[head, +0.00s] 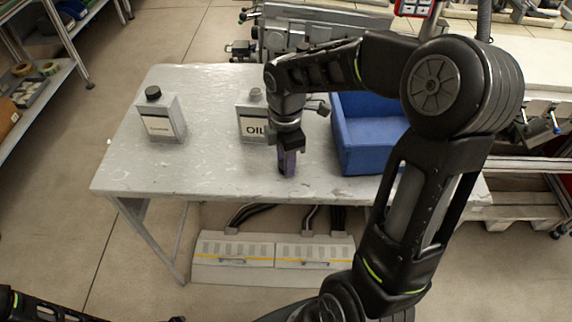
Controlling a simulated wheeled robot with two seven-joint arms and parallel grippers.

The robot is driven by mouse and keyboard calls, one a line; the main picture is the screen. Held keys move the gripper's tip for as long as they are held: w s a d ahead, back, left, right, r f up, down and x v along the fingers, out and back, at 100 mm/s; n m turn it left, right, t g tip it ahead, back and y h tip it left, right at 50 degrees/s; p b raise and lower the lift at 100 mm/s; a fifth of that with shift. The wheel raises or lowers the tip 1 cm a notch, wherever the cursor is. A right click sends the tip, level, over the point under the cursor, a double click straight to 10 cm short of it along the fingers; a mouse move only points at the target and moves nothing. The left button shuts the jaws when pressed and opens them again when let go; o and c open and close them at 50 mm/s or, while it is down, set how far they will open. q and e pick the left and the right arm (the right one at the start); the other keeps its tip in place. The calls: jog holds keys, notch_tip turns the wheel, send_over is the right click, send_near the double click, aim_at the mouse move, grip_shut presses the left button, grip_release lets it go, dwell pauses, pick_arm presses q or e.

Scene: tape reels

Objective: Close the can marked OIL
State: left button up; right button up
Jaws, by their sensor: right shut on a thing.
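The can marked OIL (250,118) is a grey, square-sided can with a white label. It stands upright on the table, and its grey neck (256,93) shows no dark cap. My right gripper (288,168) points down just to the right of and in front of this can, low over the table. It is shut on a small dark thing, mostly hidden by the fingers, so I cannot tell its shape. My right forearm passes close to the can's right side. Part of my left arm shows at the bottom left corner, with its gripper out of view.
A second grey can (161,118) with a black cap (153,93) stands at the left of the grey table (205,170). A blue bin (372,145) stands right of my gripper, partly behind my right arm. The table's front left is clear.

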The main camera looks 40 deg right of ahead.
grip_shut()
notch_tip(320, 180, up, 10)
dwell(0.6)
dwell(0.5)
